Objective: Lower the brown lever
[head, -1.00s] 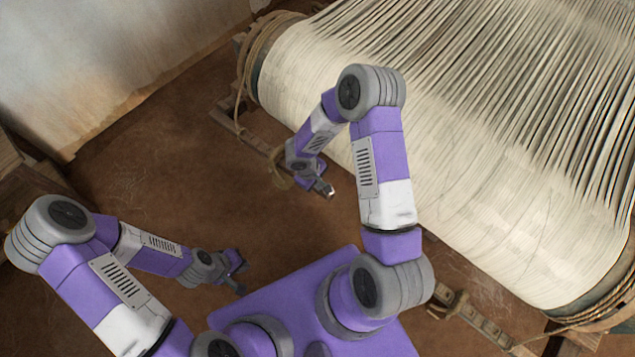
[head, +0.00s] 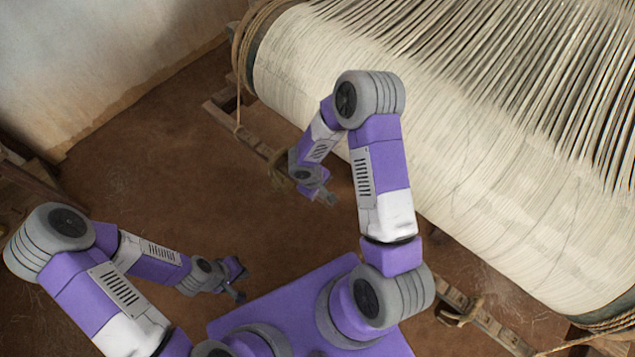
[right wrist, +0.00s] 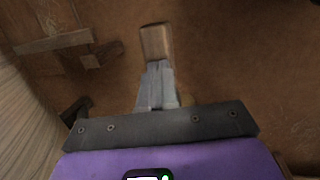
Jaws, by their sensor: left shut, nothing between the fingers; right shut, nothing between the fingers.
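A short brown wooden piece (right wrist: 156,42), which may be the end of the brown lever, shows in the right wrist view just beyond my right fingertips. Whether they touch it I cannot tell. My right gripper (head: 330,199) is shut and empty, over the brown floor beside the loom's cloth roll; its closed fingers also show in the right wrist view (right wrist: 157,75). In the head view I cannot make out a lever there. My left gripper (head: 238,292) is shut and empty, low at the left, away from the loom.
The wide roll of pale warp threads (head: 420,130) fills the right side. A wooden rail with rope ties (head: 240,132) runs along its near side. A plastered wall (head: 90,60) stands at upper left. Brown floor (head: 150,180) lies open between wall and loom.

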